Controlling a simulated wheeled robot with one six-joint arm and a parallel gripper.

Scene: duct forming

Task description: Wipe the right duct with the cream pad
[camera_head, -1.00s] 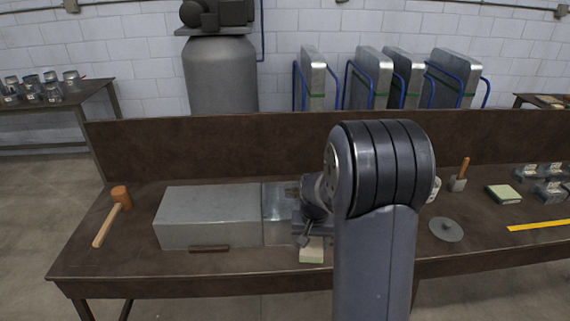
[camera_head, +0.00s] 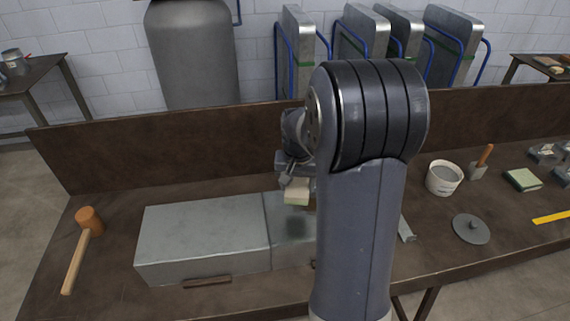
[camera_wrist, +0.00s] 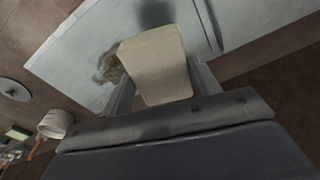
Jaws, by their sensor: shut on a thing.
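My gripper (camera_head: 296,183) is shut on the cream pad (camera_head: 297,197) and holds it above the right duct (camera_head: 290,252). The pad's dark shadow falls on the duct's top, so the pad looks apart from it. In the wrist view the pad (camera_wrist: 155,65) sits between both fingers of my gripper (camera_wrist: 160,92). Below it is the pale top of the right duct (camera_wrist: 72,62), with a brown-grey smudge (camera_wrist: 110,66) beside the pad. My arm hides the right end of this duct in the head view.
The left duct (camera_head: 200,232) adjoins the right one at a seam. A mallet (camera_head: 83,245) lies at left. A white bucket (camera_head: 444,180), a brush (camera_head: 481,162), a grey disc (camera_head: 471,229) and a green-and-cream pad (camera_head: 522,180) stand at right. A raised back board (camera_head: 180,150) runs behind.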

